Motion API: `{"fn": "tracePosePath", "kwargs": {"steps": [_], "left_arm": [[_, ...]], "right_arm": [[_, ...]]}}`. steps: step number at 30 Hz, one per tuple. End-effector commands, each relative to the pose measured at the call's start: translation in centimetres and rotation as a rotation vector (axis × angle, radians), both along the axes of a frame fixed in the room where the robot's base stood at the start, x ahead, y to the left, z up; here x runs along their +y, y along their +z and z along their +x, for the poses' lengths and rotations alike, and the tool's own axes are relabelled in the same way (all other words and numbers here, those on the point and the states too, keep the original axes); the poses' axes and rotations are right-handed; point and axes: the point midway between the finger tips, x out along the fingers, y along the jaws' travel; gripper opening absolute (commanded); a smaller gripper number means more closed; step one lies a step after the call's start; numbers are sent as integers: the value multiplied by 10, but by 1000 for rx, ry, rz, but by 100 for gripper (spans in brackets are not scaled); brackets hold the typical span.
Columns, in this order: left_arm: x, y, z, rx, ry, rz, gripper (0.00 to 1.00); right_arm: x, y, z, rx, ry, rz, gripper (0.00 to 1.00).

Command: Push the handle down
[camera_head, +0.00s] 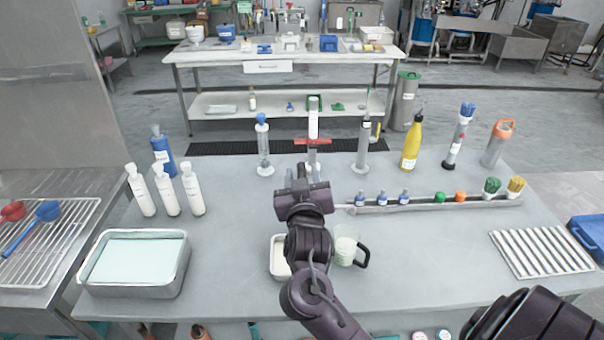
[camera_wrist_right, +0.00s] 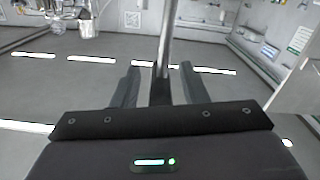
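A grinder with a white upright cylinder (camera_head: 313,122) and a red crossbar handle (camera_head: 313,141) stands near the back of the grey table. My right gripper (camera_head: 304,170) is just in front of it, at about the height of its lower part, and hides much of its base. In the right wrist view, the two fingers of my right gripper (camera_wrist_right: 158,84) are spread apart. A grey metal post (camera_wrist_right: 166,38) rises between them in that view, with a gap on each side; contact does not show. The left gripper is not in view.
A glass jug (camera_head: 345,247) and a white container (camera_head: 280,258) stand by my right arm. A blue-capped cylinder (camera_head: 263,145) and a grey cylinder (camera_head: 363,145) flank the grinder. A rack of small tools (camera_head: 430,205) lies to the right. A metal tray (camera_head: 135,290) sits front left.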

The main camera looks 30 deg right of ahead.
Motion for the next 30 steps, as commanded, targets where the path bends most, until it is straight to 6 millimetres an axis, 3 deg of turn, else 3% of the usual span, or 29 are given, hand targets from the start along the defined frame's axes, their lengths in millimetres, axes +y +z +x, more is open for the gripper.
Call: {"fn": "tracePosePath", "kwargs": {"steps": [5, 15, 23, 30], "left_arm": [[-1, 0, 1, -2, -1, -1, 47], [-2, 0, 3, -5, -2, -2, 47], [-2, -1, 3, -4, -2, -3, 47], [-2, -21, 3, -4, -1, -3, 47]], "right_arm": [[0, 0, 0, 0, 1, 0, 40], [0, 0, 0, 1, 1, -1, 0], [0, -3, 0, 2, 1, 0, 0], [0, -47, 0, 10, -1, -1, 0]]}}
